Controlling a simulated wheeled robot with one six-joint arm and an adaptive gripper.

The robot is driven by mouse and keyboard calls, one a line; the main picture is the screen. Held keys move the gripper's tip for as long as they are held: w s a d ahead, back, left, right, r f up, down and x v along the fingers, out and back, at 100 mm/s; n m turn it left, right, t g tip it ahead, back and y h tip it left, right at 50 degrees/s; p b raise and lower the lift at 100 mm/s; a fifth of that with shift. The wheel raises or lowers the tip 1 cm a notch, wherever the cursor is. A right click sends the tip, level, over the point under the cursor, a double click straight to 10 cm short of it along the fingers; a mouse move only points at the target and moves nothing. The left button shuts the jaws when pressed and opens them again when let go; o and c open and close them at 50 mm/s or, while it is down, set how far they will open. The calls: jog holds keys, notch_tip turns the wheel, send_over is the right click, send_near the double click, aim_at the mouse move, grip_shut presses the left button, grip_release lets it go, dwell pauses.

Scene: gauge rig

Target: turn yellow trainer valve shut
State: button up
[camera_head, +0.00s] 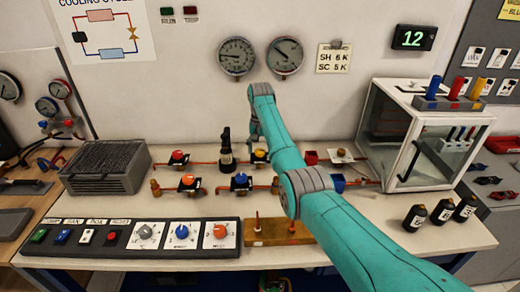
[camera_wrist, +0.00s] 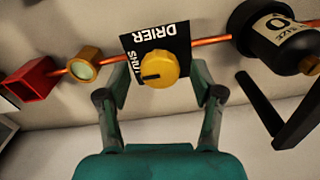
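The yellow valve knob (camera_wrist: 158,68) sits on a black plate (camera_wrist: 176,40) lettered DRIER, on a copper pipe. A dark mark on the knob points left in the wrist view, towards a small word that seems to read SHUT. My gripper (camera_wrist: 158,88) is open, with one finger on each side of the knob and gaps showing between. In the head view the yellow knob (camera_head: 261,155) shows small beside my arm, which partly hides that spot.
Red and orange-knobbed valves (camera_head: 188,180) are nearby.

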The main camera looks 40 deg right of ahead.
aim_at(260, 151)
jog(key=shift+r, duration=0.1)
notch_tip(260, 151, up, 12)
dwell(0.5)
dwell(0.5)
